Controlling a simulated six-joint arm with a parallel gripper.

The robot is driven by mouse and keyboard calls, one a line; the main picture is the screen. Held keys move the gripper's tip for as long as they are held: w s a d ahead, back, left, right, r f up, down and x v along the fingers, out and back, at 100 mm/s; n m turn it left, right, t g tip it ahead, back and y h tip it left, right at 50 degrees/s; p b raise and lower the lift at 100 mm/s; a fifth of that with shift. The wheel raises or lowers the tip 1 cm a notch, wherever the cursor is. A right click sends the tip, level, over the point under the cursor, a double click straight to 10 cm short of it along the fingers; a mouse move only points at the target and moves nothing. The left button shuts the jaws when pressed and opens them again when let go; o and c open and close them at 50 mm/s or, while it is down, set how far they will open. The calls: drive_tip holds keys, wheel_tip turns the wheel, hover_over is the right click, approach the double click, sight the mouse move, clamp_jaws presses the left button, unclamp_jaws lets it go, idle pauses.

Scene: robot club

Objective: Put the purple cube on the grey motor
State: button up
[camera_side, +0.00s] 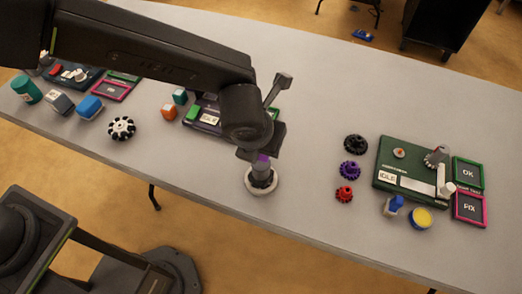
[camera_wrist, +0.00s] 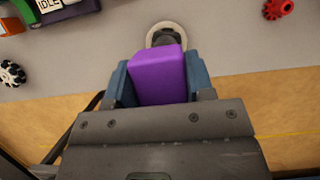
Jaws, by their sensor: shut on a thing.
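My gripper (camera_side: 262,152) is shut on the purple cube (camera_wrist: 158,76), with one finger on each side of it in the wrist view. In the side view only a small purple patch of the cube (camera_side: 263,158) shows between the fingers. The grey motor (camera_side: 262,176) stands upright in a pale round ring near the table's front edge, directly below my gripper. In the wrist view the motor (camera_wrist: 164,38) shows just beyond the cube, partly hidden by it. I cannot tell whether cube and motor touch.
Black, purple and red gears (camera_side: 344,194) lie to the right, before a green board (camera_side: 384,184) with OK and FIX panels. A black-and-white wheel (camera_side: 121,128) and several coloured blocks lie to the left. The table (camera_side: 310,210) is clear just right of the motor.

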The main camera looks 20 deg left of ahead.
drive_tip(key=shift+f, duration=2.05)
drive_tip(key=shift+f, duration=0.15)
drive_tip(key=o, duration=0.9)
drive_tip(key=shift+o, duration=0.2)
drive_tip(key=v, duration=1.2)
